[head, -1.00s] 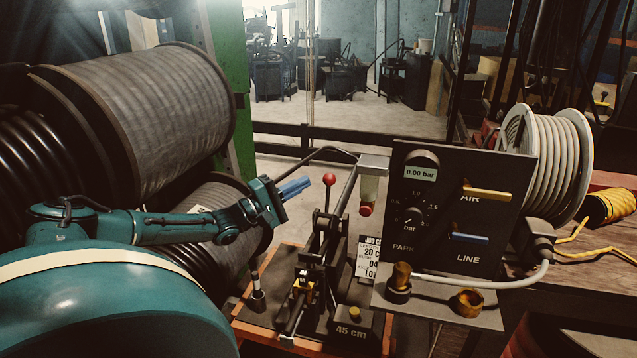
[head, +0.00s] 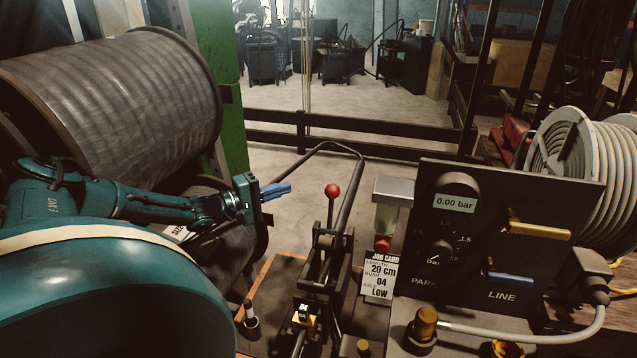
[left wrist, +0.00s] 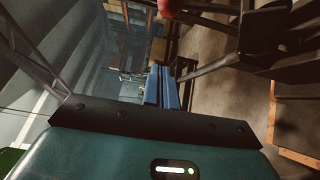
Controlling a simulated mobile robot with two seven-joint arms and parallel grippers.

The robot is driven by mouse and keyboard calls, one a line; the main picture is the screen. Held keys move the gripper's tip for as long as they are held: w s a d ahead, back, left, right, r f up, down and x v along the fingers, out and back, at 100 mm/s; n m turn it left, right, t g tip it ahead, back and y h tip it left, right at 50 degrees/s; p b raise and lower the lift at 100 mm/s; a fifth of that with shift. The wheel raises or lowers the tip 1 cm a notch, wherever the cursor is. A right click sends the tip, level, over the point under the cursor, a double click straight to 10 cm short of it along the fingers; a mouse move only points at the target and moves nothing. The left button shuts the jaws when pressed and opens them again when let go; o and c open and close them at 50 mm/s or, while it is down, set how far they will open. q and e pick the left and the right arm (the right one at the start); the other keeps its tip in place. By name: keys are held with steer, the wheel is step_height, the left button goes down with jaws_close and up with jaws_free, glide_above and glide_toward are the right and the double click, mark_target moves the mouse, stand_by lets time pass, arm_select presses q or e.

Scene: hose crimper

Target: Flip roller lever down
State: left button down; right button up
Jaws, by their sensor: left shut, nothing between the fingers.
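The roller lever (head: 331,205) stands upright with a red ball knob on top, above the dark roller and crimper mechanism (head: 318,265). My left gripper (head: 278,191), with blue fingers, is shut and empty. It is in the air to the left of the lever, at about the knob's height in the picture, with a visible gap between them. In the left wrist view the shut blue fingers (left wrist: 162,86) point forward, and a red knob (left wrist: 169,7) shows at the top edge, cut off. My right gripper does not show.
A dark panel (head: 486,190) with a 0.00 bar display, yellow lever and blue lever stands at right. A job card (head: 379,277) reads 20 cm, 04, Low. Large hose drums (head: 140,90) fill the left. A white hose reel (head: 590,165) stands behind the panel.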

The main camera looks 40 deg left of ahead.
mark_target(329, 218)
arm_select(q)
steer(key=shift+s+d, duration=0.1)
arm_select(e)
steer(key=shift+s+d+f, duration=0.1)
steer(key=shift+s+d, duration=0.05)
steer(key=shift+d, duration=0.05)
arm_select(q)
steer(key=b+x, duration=0.3)
steer(key=x, duration=0.7)
steer(key=s+d+p, duration=0.2)
steer(key=d, duration=0.1)
steer(key=shift+s+d+r+p, duration=0.1)
steer(key=shift+d+p, duration=0.05)
steer(key=shift+p, duration=0.2)
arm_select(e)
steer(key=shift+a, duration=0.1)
arm_select(q)
steer(key=shift+s, duration=0.1)
stand_by(0.3)
